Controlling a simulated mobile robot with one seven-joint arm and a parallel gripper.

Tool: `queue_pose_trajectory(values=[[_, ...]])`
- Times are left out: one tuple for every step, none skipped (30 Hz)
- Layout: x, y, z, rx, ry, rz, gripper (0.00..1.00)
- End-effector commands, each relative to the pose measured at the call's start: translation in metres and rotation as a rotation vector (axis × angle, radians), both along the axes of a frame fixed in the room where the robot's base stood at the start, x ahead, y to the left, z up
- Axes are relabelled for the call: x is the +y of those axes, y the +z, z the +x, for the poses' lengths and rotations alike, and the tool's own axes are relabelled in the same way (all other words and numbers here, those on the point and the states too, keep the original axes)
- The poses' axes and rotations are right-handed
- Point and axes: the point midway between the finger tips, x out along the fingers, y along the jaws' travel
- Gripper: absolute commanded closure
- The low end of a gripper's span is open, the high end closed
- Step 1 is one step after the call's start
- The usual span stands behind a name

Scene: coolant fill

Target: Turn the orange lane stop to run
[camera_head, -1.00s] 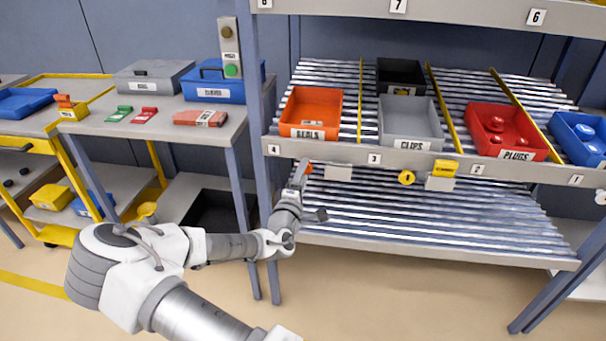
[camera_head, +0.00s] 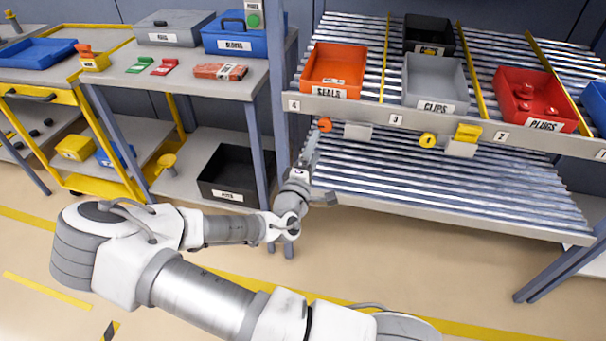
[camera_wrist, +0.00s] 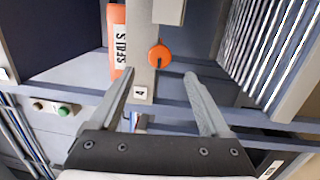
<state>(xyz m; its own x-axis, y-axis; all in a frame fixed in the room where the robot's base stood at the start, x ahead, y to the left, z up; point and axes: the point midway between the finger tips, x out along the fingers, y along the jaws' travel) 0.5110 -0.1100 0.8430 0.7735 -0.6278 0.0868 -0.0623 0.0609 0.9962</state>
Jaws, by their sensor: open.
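The orange lane stop is a round knob (camera_head: 325,124) on the front rail of the rack, below the orange SEALS bin (camera_head: 334,70) and near the number 4 label. In the wrist view the knob (camera_wrist: 159,55) faces me and has a short dark mark near its lower edge. My gripper (camera_head: 312,148) is just below and left of the knob in the head view. In the wrist view my gripper (camera_wrist: 159,78) is open and empty, with its fingers spread to either side of the knob's line. The knob appears beyond the fingertips; I see no contact.
A yellow lane stop (camera_head: 428,140) sits further right on the rail, near a yellow block (camera_head: 468,132). A pale plate (camera_head: 358,131) is right of the orange knob. The rack's upright post (camera_head: 283,110) stands close left of my gripper. Lower rollers (camera_head: 430,185) are bare.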

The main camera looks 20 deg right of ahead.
Motion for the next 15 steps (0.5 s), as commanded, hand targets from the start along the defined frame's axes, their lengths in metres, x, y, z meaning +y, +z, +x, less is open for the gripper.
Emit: queue_pose_trajectory(values=[[0.009,0.0,-0.01,0.002,0.004,-0.001,0.2],[0.014,-0.001,-0.015,0.002,0.004,-0.001,0.2],[0.02,-0.002,-0.022,0.002,0.004,0.0,0.2],[0.024,-0.002,-0.028,0.002,0.004,0.0,0.2],[0.028,-0.003,-0.033,0.002,0.004,-0.001,0.2],[0.033,-0.004,-0.04,0.002,0.004,-0.001,0.2],[0.037,-0.004,-0.044,0.002,0.004,0.0,0.2],[0.041,-0.005,-0.048,0.002,0.004,0.0,0.2],[0.045,-0.006,-0.054,0.002,0.004,0.0,0.2],[0.048,-0.006,-0.058,0.001,0.003,-0.001,0.2],[0.051,-0.006,-0.061,0.0,0.003,0.0,0.2],[0.054,-0.007,-0.065,0.0,0.003,0.0,0.2],[0.056,-0.007,-0.068,0.001,0.003,-0.001,0.2],[0.058,-0.008,-0.07,0.001,0.002,-0.001,0.2],[0.059,-0.008,-0.073,0.0,0.001,-0.001,0.2]])
